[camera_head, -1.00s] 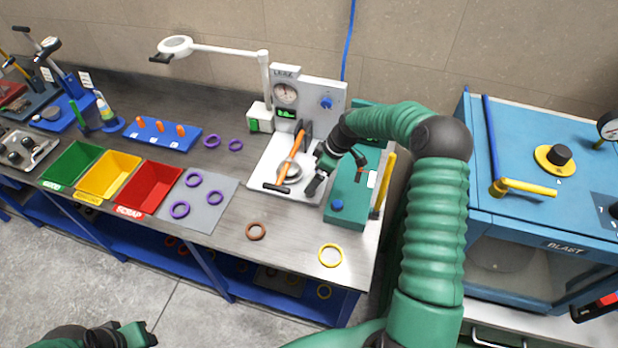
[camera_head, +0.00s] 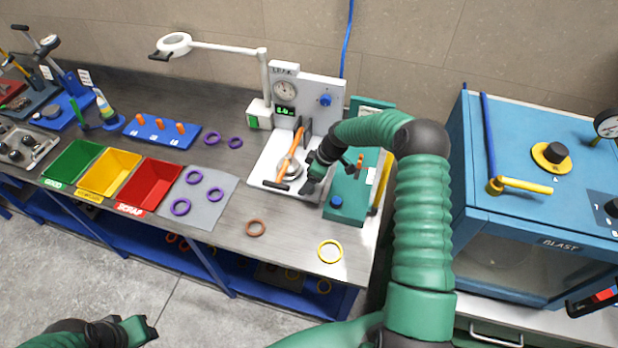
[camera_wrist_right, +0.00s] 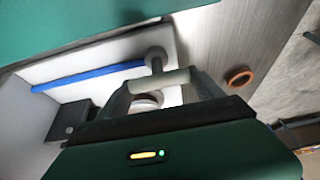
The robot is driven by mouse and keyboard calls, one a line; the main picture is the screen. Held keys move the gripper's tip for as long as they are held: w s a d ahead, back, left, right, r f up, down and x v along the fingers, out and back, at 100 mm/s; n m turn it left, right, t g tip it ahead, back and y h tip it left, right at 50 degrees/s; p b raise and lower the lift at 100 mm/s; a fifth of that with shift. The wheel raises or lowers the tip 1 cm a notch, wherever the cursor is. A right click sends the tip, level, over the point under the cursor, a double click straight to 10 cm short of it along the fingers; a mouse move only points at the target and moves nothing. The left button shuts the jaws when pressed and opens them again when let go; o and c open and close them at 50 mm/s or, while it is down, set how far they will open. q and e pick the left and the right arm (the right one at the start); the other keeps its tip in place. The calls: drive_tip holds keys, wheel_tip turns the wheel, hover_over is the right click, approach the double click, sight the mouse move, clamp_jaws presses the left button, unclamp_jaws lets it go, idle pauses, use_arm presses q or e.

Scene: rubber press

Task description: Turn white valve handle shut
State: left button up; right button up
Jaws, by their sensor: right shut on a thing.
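A pale, whitish bar (camera_wrist_right: 172,78), which looks like the white valve handle, spans between the fingers of my right gripper in the right wrist view. A short grey stem joins it to a round grey end (camera_wrist_right: 155,57). My right gripper (camera_head: 312,184) is shut on this bar, beside the gauge press and its white base plate (camera_head: 262,172). In the head view the gripper and forearm hide the handle. My left gripper (camera_head: 148,330) is low at the left, over the floor and away from the bench. Its finger opening is unclear.
The press has an orange lever (camera_head: 288,164) and a gauge panel (camera_head: 308,95). A green box (camera_head: 345,205) stands right of my right gripper. Brown (camera_head: 255,228) and yellow (camera_head: 330,251) rings lie in front. A blue blast cabinet (camera_head: 480,205) stands at the right.

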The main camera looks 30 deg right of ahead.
drive_tip(key=shift+d, duration=0.25)
drive_tip(key=shift+c, duration=0.7)
drive_tip(key=shift+a, duration=0.1)
